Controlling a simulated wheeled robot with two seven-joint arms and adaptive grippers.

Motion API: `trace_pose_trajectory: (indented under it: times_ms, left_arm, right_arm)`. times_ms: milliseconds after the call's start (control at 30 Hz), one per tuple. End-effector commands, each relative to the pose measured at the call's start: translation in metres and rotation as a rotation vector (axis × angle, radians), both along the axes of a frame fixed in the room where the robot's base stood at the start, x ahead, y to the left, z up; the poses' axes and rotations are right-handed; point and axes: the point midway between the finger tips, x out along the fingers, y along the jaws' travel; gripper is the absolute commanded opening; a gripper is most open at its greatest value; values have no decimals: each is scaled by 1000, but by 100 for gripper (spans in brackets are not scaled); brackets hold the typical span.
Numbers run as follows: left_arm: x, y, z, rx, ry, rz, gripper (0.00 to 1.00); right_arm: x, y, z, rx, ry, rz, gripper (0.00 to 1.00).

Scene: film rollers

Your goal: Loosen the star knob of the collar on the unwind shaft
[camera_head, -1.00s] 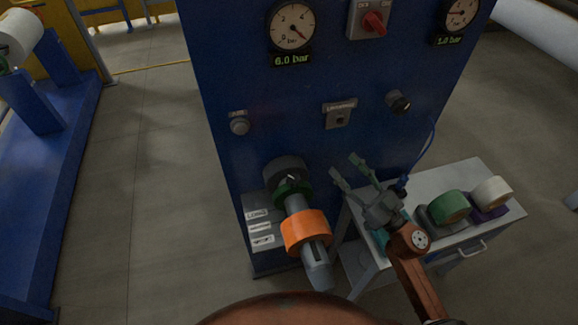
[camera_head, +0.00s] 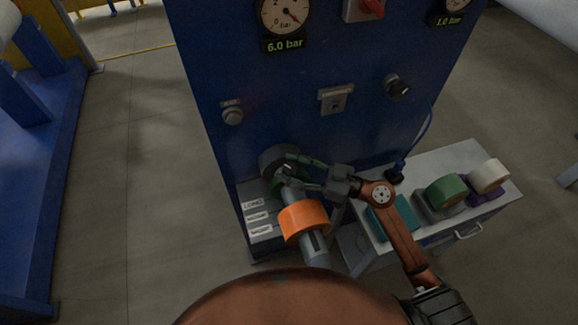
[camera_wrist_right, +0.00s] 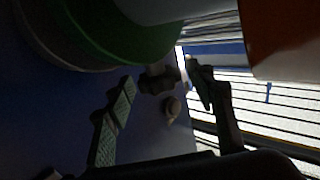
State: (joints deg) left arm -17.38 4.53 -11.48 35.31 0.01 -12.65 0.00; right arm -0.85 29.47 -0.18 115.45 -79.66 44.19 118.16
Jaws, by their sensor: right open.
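The unwind shaft (camera_head: 317,252) sticks out of the blue cabinet and carries an orange roll (camera_head: 303,222). Behind the roll is a green collar (camera_head: 278,186), partly covered by my right gripper; it also shows at the top of the right wrist view (camera_wrist_right: 150,45). My right gripper (camera_head: 293,171) is open beside the collar, its fingers pointing left towards it. In the right wrist view a dark knob-like shape (camera_wrist_right: 158,78), probably the star knob, lies between the open fingers, beside the collar. I cannot tell whether they touch it. My left gripper is not in view.
A grey side table (camera_head: 470,160) at the right bears a green roll (camera_head: 446,190), a white roll (camera_head: 489,176) and a teal item (camera_head: 392,222). The blue cabinet front (camera_head: 270,95) stands close behind the shaft, with gauges and knobs.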

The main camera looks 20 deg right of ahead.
Motion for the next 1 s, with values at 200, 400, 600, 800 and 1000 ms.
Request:
trace_pose_trajectory:
  times_ms: [200,400,600,800,1000]
  left_arm:
    - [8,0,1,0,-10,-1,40]
    - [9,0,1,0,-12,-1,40]
    - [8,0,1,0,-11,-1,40]
    - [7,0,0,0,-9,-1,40]
    - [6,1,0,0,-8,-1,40]
  right_arm:
    - [3,4,0,0,0,0,50]
    - [3,4,0,0,0,0,45]
    - [3,4,0,0,0,0,31]
    - [3,4,0,0,0,0,18]
    - [2,4,0,0,0,0,7]
